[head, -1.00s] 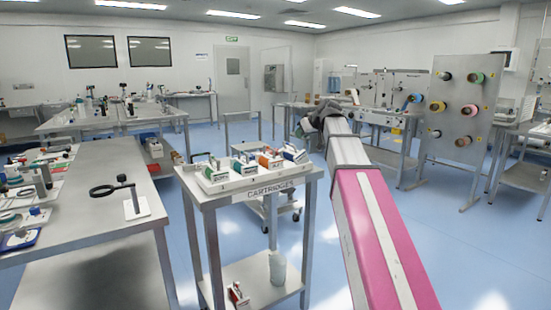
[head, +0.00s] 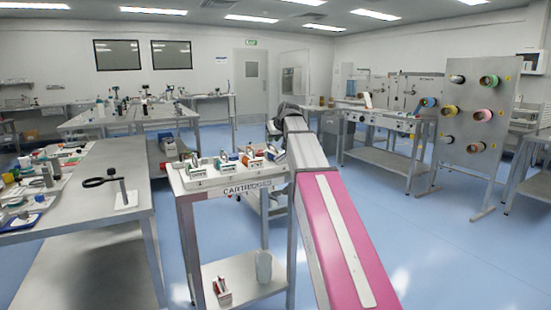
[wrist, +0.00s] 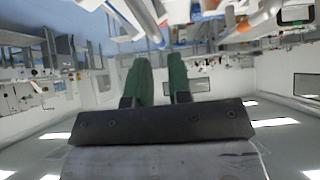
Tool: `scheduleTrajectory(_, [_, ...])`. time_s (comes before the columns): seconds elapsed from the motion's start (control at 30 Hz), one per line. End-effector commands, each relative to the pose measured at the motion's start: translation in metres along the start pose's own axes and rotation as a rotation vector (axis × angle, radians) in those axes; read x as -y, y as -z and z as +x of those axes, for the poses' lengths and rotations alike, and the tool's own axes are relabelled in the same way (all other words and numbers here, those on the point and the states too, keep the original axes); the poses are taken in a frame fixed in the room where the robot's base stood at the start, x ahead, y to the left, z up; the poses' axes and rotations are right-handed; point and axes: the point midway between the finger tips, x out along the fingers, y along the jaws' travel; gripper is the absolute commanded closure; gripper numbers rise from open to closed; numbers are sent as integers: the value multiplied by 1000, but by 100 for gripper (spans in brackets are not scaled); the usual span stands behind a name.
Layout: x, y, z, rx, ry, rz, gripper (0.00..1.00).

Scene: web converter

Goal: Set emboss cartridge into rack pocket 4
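The white rack labelled CARTRIDGES (head: 247,188) sits on a small metal stand, left of my arm in the head view. Several cartridges stand in it, with green, orange and dark parts. A green-and-white one (head: 228,166) and an orange one (head: 245,158) stand in its middle. Another cartridge with red and white parts (head: 222,290) is on the lower shelf. I cannot tell which is the emboss cartridge, nor read pocket numbers. My gripper (wrist: 160,62) shows two green fingers apart in the wrist view, with nothing visible between them. Its fingertips are hidden in the head view.
A pale cylindrical container (head: 264,266) stands on the lower shelf. A spool panel (head: 480,130) and a machine bench (head: 385,125) stand right. Blue floor is clear at lower right.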

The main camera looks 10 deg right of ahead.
Motion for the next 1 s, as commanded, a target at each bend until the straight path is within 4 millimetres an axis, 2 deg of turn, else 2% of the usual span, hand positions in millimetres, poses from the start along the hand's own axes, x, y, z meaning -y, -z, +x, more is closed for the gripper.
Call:
scheduleTrajectory(0.17, [1, -2, 11, 1, 0, 0, 81])
scheduleTrajectory(0.43, [1, -7, 47, 2, 1, 0, 81])
scheduleTrajectory(0.7, [1, -8, 53, -1, 0, 0, 81])
scheduleTrajectory(0.73, [1, -8, 53, -1, 0, 0, 84])
scheduleTrajectory(0.8, [2, -8, 53, -1, 0, 0, 100])
scheduleTrajectory(1.0, [2, -8, 52, 0, 0, 0, 100])
